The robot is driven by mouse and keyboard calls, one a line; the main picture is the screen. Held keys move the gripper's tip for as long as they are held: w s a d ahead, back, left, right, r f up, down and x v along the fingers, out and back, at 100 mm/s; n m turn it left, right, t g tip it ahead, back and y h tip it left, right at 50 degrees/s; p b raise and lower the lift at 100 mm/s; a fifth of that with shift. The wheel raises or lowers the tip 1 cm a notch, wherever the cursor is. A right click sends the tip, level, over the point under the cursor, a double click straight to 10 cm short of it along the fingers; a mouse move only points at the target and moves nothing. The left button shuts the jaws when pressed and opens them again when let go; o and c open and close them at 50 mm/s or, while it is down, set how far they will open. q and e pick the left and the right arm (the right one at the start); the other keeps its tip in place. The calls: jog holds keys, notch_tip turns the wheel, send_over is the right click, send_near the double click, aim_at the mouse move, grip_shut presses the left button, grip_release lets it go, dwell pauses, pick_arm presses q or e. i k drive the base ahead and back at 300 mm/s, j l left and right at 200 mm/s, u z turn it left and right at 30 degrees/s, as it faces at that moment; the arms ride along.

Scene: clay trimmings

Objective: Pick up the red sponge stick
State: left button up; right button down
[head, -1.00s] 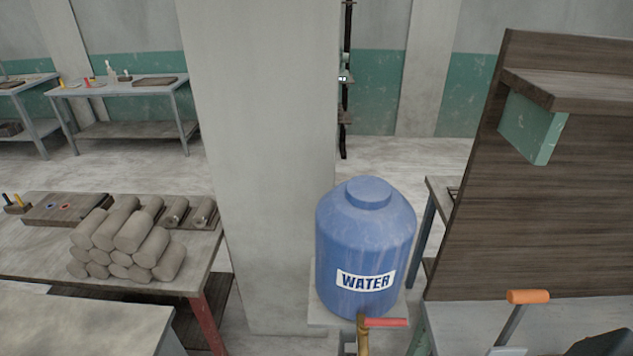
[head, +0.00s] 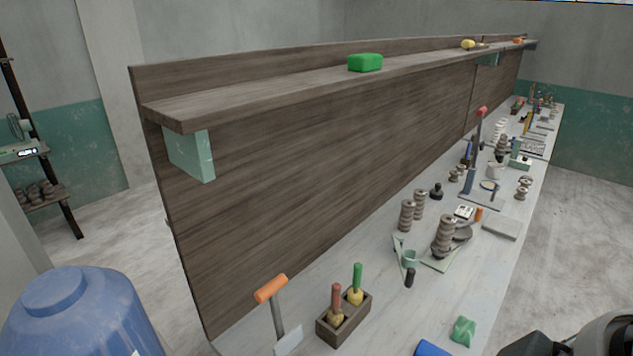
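A stick with a red-brown handle and a yellow sponge end (head: 336,302), which looks like the red sponge stick, stands upright in a small dark wooden holder (head: 343,328) on the workbench, handle up. A similar stick with a green handle (head: 357,278) stands beside it on the right in the same holder. No gripper fingers show. A dark and grey part at the bottom right corner looks like my own arm, apart from the holder.
An orange-handled scraper (head: 277,310) stands just left of the holder. A green lump (head: 463,331) and a blue item (head: 432,349) lie to the right. The long workbench (head: 395,312) carries several tools and clay pieces. A shelf (head: 300,83) overhangs its back; a blue barrel (head: 75,315) stands left.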

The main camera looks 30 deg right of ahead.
aim_at(334, 315)
jog(key=z, duration=1.05)
jog(key=k+j+u, duration=0.2)
jog(key=k+u, duration=0.15)
jog(key=k, duration=0.15)
jog(key=k+j+u, duration=0.3)
jog(key=k, duration=0.15)
